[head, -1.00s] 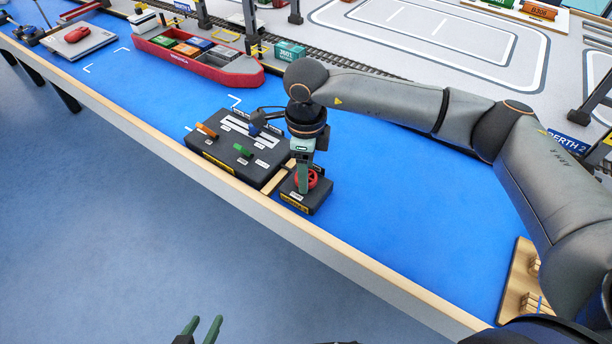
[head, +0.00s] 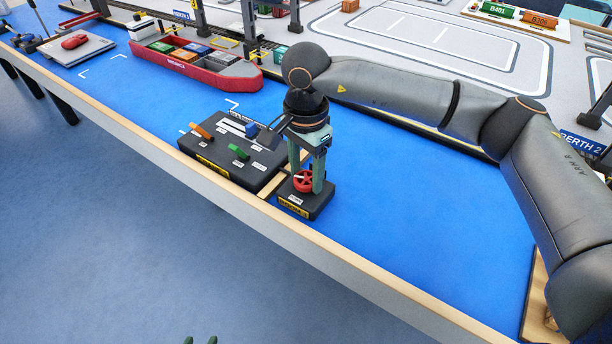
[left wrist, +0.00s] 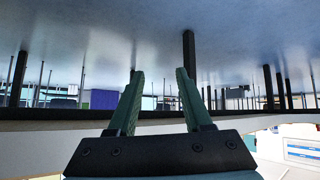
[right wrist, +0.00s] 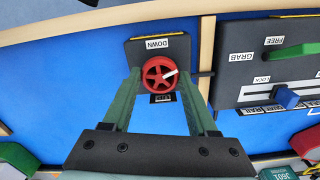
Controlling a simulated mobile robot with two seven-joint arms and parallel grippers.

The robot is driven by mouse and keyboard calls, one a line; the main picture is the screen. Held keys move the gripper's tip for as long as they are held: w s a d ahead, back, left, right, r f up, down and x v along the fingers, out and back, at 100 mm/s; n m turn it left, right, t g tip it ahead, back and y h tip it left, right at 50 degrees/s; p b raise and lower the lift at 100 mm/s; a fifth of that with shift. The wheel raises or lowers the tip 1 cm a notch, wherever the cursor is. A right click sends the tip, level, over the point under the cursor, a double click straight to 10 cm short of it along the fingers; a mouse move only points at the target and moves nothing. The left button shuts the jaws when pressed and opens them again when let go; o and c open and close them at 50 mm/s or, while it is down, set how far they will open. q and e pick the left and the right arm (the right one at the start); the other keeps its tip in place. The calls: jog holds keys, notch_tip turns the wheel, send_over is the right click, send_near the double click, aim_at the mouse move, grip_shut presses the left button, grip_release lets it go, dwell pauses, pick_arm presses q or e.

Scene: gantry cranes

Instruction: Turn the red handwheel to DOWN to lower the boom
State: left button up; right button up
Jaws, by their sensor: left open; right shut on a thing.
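The red handwheel (head: 303,181) sits on a small black box (head: 318,208) near the table's front edge. My right gripper (head: 306,187) is shut on the handwheel from above, one finger on each side. In the right wrist view the handwheel (right wrist: 158,76) lies between the fingertips. Its white mark (right wrist: 171,73) points right, between the DOWN label (right wrist: 157,44) and the partly hidden UP label (right wrist: 161,99). My left gripper (head: 201,341) barely shows at the bottom edge of the head view. In the left wrist view it is open and empty (left wrist: 160,80).
A black lever panel (head: 215,160) with orange, green and blue handles stands just left of the handwheel box. A red ship (head: 215,76) with containers lies behind, near crane legs. The blue table right of the box is clear.

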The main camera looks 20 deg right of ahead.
aim_at(306, 178)
jog(key=n+b, duration=0.2)
jog(key=n, duration=0.3)
jog(key=shift+n, duration=0.3)
jog(key=n+b, duration=0.1)
jog(key=n, duration=0.4)
pick_arm(q)
jog(key=w+r+m+t, duration=0.1)
jog(key=w+r+t, duration=0.3)
jog(key=w+r, duration=0.2)
jog(key=shift+a+r+t+h, duration=0.35)
jog(key=shift+r+t+h, duration=0.05)
jog(key=shift+r, duration=0.5)
pick_arm(e)
jog(key=shift+n, duration=1.6)
jog(key=o, duration=1.4)
jog(key=shift+r, duration=0.4)
pick_arm(q)
jog(key=s+f+n+g+p, duration=0.1)
jog(key=s+f+g, duration=0.3)
jog(key=f, duration=0.5)
jog(key=shift+s+d+g+y+p, duration=0.2)
jog(key=shift+s+g+y+p, duration=0.2)
jog(key=shift+s, duration=0.75)
pick_arm(e)
jog(key=shift+r, duration=5.9)
